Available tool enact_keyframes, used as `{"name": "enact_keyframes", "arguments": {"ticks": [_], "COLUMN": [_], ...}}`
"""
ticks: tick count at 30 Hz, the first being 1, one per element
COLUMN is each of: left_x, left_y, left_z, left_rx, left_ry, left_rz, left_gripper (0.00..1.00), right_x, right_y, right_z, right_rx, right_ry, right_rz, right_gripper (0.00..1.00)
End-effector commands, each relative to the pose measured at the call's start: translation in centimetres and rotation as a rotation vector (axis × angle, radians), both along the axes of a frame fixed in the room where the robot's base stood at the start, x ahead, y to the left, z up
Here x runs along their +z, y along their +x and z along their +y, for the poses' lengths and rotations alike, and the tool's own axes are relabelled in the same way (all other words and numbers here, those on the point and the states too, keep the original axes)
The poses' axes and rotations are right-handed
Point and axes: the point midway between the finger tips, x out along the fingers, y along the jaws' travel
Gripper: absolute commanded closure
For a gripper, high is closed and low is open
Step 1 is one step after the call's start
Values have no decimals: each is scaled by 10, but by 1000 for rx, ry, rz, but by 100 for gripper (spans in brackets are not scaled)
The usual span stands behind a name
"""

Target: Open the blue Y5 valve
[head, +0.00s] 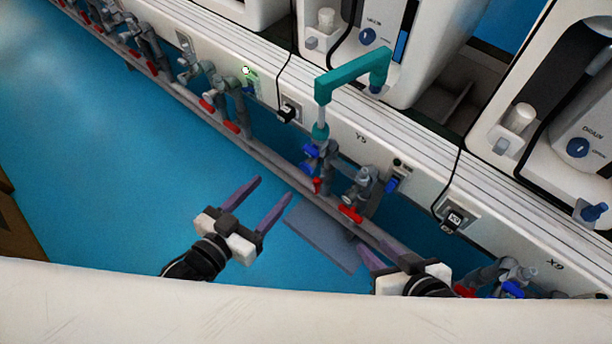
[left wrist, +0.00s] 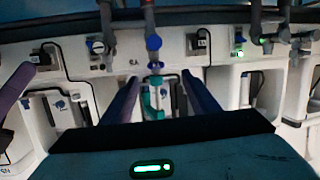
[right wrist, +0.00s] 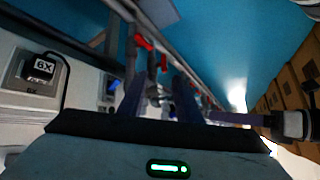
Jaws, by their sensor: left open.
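The Y5 label (head: 361,138) is on the white panel. Left of it, a blue valve handle (head: 311,151) sits on the grey pipework below the teal pipe (head: 350,75), with a red handle (head: 317,185) lower down. Another blue handle (head: 392,184) is right of the label. My left gripper (head: 274,187) is open and empty, short of the pipework and apart from it. In the left wrist view, blue valve parts (left wrist: 153,42) show ahead between its fingers. My right gripper (head: 373,246) is open and empty, below the red handle (head: 350,214), partly hidden by my white body edge.
A long grey rail (head: 250,154) with several red-handled valves runs diagonally along the panel. Black plugs and cables (head: 288,112) hang on the panel.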

Motion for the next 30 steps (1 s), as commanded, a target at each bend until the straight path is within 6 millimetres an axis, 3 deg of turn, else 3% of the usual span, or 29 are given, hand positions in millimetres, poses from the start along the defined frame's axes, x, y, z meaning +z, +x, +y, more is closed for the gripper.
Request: {"name": "enact_keyframes", "arguments": {"ticks": [1,6,14,24,30], "left_x": [-23,-28,-24,-24,-23], "left_y": [10,25,38,87,107], "left_z": [-2,-8,-15,-51,-65], "left_rx": [-33,-112,-148,-146,-147], "left_ry": [-10,-58,-83,-82,-82], "left_rz": [-55,-179,-233,-233,-230], "left_gripper": [45,45,45,45,45], "right_x": [-25,-40,-43,-52,-48], "right_y": [2,2,2,3,5], "right_z": [3,10,15,24,29], "right_rx": [7,28,48,101,107], "right_ry": [7,24,30,23,43], "right_rz": [0,15,27,66,53], "right_gripper": [69,69,69,69,69]}}
